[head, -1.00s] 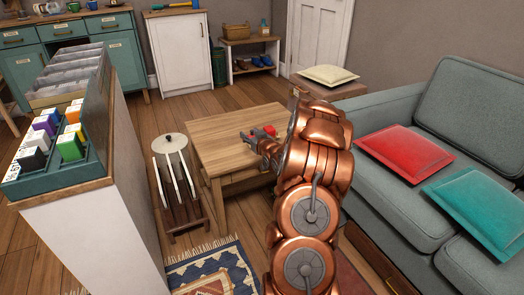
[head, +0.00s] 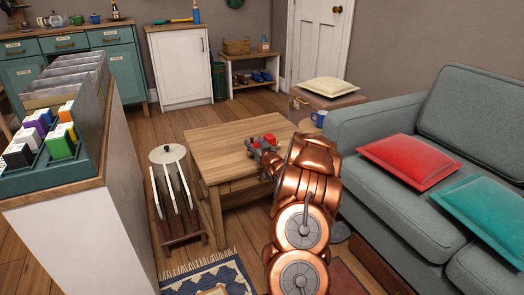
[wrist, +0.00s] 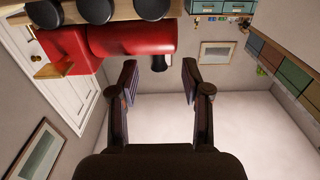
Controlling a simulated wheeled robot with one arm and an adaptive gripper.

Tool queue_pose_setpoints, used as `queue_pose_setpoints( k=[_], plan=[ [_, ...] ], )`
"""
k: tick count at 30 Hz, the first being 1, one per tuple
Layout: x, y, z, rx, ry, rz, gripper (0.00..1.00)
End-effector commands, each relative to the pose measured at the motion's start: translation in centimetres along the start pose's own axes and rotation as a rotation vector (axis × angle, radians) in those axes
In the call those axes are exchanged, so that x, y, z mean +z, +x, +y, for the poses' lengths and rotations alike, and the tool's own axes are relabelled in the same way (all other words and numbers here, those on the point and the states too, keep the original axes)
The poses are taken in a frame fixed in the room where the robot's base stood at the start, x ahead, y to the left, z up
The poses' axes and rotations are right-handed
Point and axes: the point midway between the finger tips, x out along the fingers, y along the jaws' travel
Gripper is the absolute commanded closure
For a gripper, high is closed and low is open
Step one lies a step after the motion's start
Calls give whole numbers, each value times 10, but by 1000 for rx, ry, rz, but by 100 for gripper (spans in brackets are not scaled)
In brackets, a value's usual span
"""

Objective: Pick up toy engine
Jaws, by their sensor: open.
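The toy engine is red with black wheels and a dark funnel. In the wrist view the toy engine (wrist: 125,40) fills the upper left, seen upside down and close by, just beyond my fingers. In the head view only a small red part of the toy engine (head: 268,138) shows on the wooden coffee table (head: 215,150), partly hidden by my gripper and arm. My gripper (wrist: 158,82) is open, its two fingers apart with nothing held between them. In the head view my gripper (head: 262,146) is low over the table, beside the engine; contact cannot be told.
A grey-green sofa (head: 410,130) with red (head: 408,160) and teal (head: 487,203) cushions stands right of the table. A blue mug (head: 319,118) is behind my arm. A wooden rack (head: 175,200) and a white bookcase (head: 80,235) are at left. Floor beyond the table is clear.

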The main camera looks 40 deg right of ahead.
Motion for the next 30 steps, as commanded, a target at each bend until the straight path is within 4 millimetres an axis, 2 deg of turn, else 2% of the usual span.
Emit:
queue_pose_setpoints(
  k=[6, 16, 30],
  plan=[
    [1, 18, 0, 0, 0, 0, 52],
    [0, 21, 0, 1, 1, -1, 53],
    [0, 20, 1, 1, 1, 0, 100]
  ],
)
